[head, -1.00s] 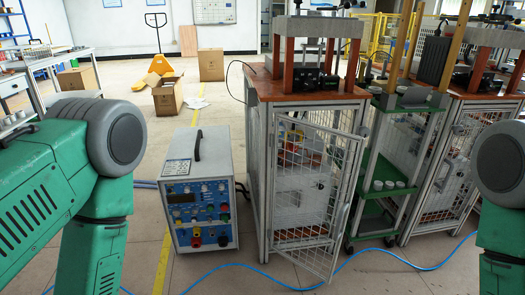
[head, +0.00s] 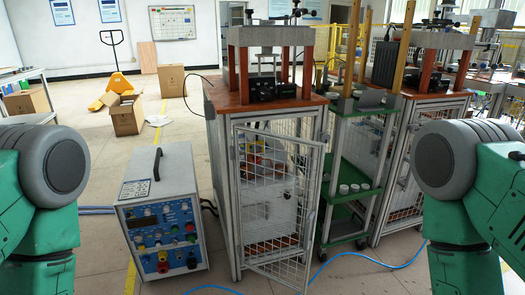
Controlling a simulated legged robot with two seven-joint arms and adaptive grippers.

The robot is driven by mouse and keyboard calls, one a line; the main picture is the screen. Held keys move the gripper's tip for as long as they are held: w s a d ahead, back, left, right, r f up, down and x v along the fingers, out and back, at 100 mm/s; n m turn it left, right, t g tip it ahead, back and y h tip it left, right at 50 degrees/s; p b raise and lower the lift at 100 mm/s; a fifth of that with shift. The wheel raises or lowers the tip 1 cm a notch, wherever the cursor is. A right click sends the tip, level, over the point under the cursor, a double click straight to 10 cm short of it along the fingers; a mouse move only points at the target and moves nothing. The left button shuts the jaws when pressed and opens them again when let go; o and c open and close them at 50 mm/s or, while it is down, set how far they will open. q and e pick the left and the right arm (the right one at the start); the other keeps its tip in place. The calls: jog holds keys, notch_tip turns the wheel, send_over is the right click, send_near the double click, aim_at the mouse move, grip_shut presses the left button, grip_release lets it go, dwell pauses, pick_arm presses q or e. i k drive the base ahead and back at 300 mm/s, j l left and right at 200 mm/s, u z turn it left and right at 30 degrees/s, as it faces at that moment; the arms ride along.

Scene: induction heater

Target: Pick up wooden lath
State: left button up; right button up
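Several upright wooden laths stand at the green-shelved trolley, between the two caged benches. One lath (head: 405,45) is at the trolley's right side and leans slightly. Another lath (head: 352,48) is at its left side, with a thinner one (head: 365,42) just beside it. A further light wooden piece (head: 474,25) shows at the right bench. My two arms show at the left and right edges, with their lower ends cut off. Neither gripper is in view, and no lath is touched by a visible part of my arms.
The green-shelved trolley (head: 347,205) holds white cups. The left caged bench (head: 215,165) has its mesh door (head: 275,205) swung open towards me. A control box (head: 160,215) stands on the floor to its left. A blue cable (head: 375,259) crosses the floor in front.

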aim_at(355, 12)
jog(key=i+l+z, duration=0.1)
jog(key=i, duration=0.95)
